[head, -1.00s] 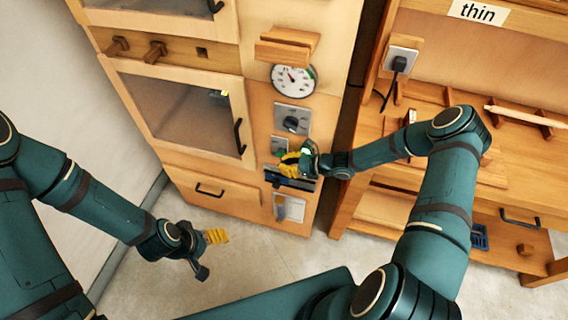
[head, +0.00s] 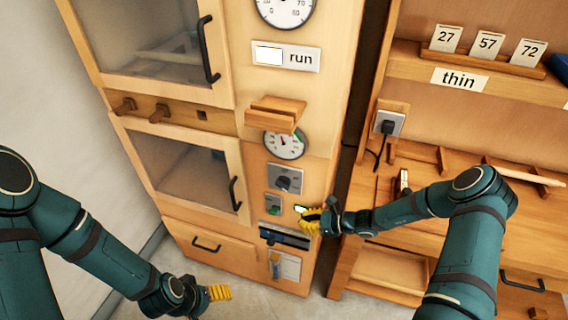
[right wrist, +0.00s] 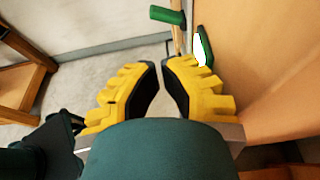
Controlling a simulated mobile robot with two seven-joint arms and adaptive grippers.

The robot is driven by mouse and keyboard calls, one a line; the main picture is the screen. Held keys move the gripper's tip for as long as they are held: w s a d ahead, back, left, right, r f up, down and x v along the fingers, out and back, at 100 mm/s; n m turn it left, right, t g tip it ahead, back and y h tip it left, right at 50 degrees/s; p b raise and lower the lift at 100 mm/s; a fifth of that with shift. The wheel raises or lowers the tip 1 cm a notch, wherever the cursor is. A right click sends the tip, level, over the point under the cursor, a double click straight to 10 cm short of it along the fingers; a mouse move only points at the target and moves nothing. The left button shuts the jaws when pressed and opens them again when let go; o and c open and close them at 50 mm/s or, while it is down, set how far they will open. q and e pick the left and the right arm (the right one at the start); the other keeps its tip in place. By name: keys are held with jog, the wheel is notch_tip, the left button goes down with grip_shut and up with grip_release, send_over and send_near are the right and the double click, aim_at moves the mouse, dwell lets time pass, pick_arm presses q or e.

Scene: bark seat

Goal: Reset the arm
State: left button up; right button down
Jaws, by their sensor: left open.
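My left gripper (head: 214,293), with a yellow finger, is low at the left over the floor, open and empty. A green handle (right wrist: 168,15) and the lit green-framed indicator (right wrist: 201,46) are just beyond the fingertips.
The cabinet bears a knob plate (head: 285,179), a dial (head: 284,145), a wooden ledge (head: 276,112), a dark slot (head: 284,236) and doors with black handles. A wooden workbench (head: 500,225) stands at right, below my right forearm. Pale floor lies at left.

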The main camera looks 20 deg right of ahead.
jog(key=s+a+n+g+h, duration=0.2)
jog(key=s+a+n+h, duration=0.2)
jog(key=s+n, duration=0.5)
jog(key=s+a+n+g+h, duration=0.3)
jog(key=s+a+n, duration=0.3)
jog(key=n, duration=0.8)
jog(key=s+h, duration=0.1)
jog(key=s, duration=0.2)
jog(key=shift+s+a+r+b, duration=0.35)
jog(key=shift+s, duration=0.05)
